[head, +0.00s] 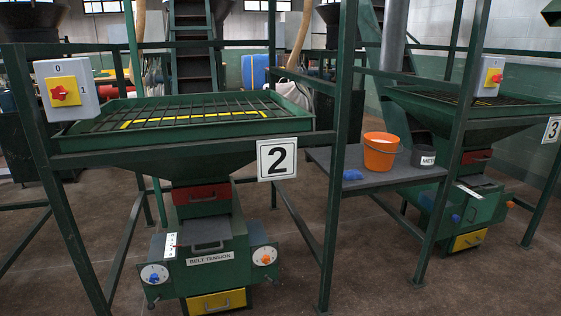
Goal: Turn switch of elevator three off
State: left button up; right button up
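The number 3 sign (552,129) hangs on the green frame at the right edge. A grey switch box (487,88) with a yellow plate and a red knob (496,78) is fixed near the top of the right-hand green frame, beside that elevator's hopper (420,98). It is small and turned at an angle, so I cannot tell the knob's position. A similar switch box (90,88), marked 0 and 1, with a red knob (67,91) on yellow, is on the left frame of the elevator with the number 2 sign (277,159). Neither of my grippers is in view.
A grey shelf (385,172) between the elevators holds an orange bucket (380,150), a dark container (424,156) and a blue item (352,175). Green posts and rails stand in front. Brown floor (385,275) is open between the two elevators.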

aim_at(497, 78)
jog(key=z, duration=2.4)
jog(key=i, duration=2.95)
jog(key=u, duration=1.4)
